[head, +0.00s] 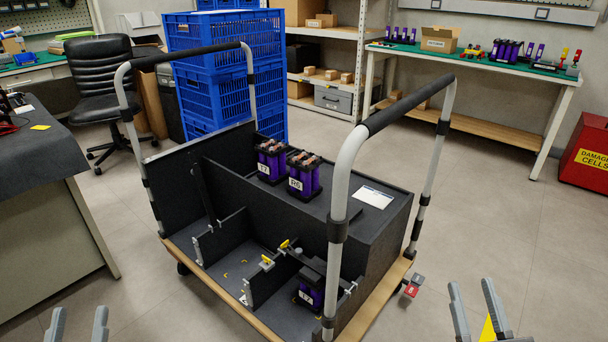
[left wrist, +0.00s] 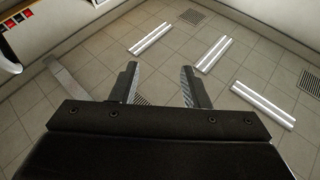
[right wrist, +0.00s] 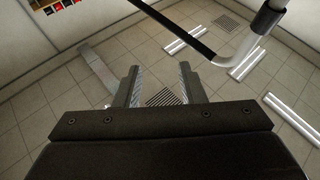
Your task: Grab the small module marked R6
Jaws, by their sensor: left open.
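Two purple modules with dark tops and copper-coloured bars stand upright side by side on the cart's raised black deck: a rear-left module (head: 270,161) and a front-right module (head: 304,176). A third purple module (head: 310,290) sits low in the cart's front compartment, partly hidden by a black part above it. Each has a small white label, too small to read surely, so I cannot tell which is R6. My left gripper (head: 78,324) is open and empty at the bottom left, away from the cart. My right gripper (head: 476,308) is open and empty at the bottom right.
The black cart (head: 385,222) has two tall curved handles, the nearer handle (head: 340,200) rising in front of the deck. Blue crates (head: 210,85) stand behind. A grey desk (head: 45,200) is left, a green-topped bench (head: 480,66) back right, a red bin (head: 588,150) far right.

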